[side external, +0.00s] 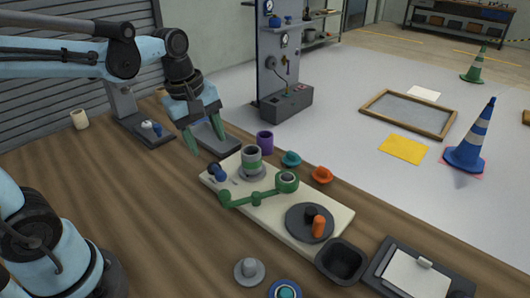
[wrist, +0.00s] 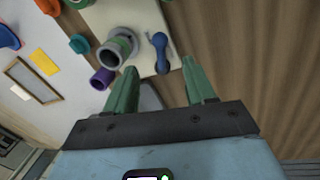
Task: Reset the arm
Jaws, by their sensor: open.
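My gripper (side external: 205,139) is open and empty, with its green fingers pointing down above the wooden table, left of the cream board (side external: 318,228). In the wrist view the two green fingers (wrist: 160,82) are spread apart with nothing between them. On the board are a green and grey roller (side external: 251,158) on a round base, a green linked arm (side external: 258,196), a dark blue knob-like part (side external: 217,172) and a dark grey disc (side external: 296,226) with an orange and a black peg on it. The roller (wrist: 117,47) and blue part (wrist: 161,48) also show in the wrist view.
A purple cup (side external: 265,142), a teal piece (side external: 291,159) and an orange piece (side external: 322,175) stand behind the board. A black bin (side external: 341,262) and a clipboard (side external: 418,274) lie at the front right. A beige cup (side external: 79,119) stands at the left. The table's left middle is clear.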

